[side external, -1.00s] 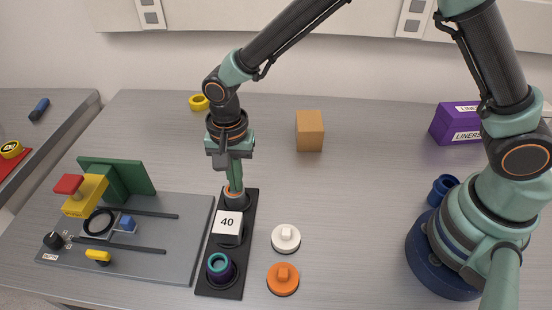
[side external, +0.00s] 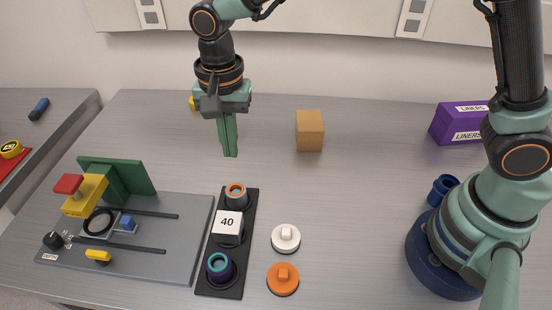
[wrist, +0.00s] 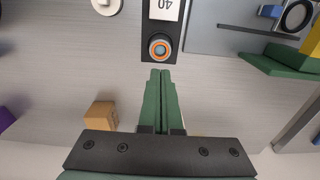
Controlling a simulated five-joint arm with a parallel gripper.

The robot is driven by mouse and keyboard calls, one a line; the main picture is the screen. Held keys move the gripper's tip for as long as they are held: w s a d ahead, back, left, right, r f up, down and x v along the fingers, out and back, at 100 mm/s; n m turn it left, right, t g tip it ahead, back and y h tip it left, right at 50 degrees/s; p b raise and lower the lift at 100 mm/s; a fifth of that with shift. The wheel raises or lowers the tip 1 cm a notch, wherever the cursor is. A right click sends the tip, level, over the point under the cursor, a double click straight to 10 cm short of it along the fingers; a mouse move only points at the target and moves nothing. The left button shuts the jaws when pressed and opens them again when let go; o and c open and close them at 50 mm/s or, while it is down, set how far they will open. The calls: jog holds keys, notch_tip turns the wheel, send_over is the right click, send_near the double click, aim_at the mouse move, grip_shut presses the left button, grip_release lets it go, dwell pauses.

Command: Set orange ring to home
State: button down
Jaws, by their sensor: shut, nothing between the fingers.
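An orange ring (side external: 235,188) shows as the rim of a small dark round piece at the back end of a black strip (side external: 249,228). The ring also shows in the wrist view (wrist: 159,47), with a pale blue band inside it. My gripper (side external: 230,156) is raised above and behind this piece, apart from it, pointing down. In the wrist view my gripper's green fingers (wrist: 161,72) are together and empty, just short of the ring in the picture. No mark on the ring that would show its setting is legible.
On the strip are a "40" block (side external: 228,223) and a teal-rimmed dark cup (side external: 219,266). A white disc (side external: 286,239) and an orange disc (side external: 283,279) lie to the right. A grey plate with fittings (side external: 180,250) lies left. A tan box (side external: 309,131) stands behind.

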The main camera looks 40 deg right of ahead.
notch_tip(320, 180, up, 4)
jog(key=shift+r, duration=0.2)
jog(key=s+d+r+n+t, duration=0.1)
jog(key=s+d+r+n, duration=0.1)
jog(key=d, duration=0.6)
jog(key=s+d+r+n+t, duration=0.2)
jog(key=s+d+n, duration=0.2)
jog(key=d, duration=0.3)
jog(key=s+d+r+n+t, duration=0.1)
jog(key=s+d+n+t, duration=0.1)
jog(key=d, duration=0.6)
jog(key=shift+s+d+r+n, duration=0.35)
jog(key=shift+s+r+n, duration=0.05)
jog(key=shift+s+n, duration=0.1)
jog(key=shift+a, duration=0.1)
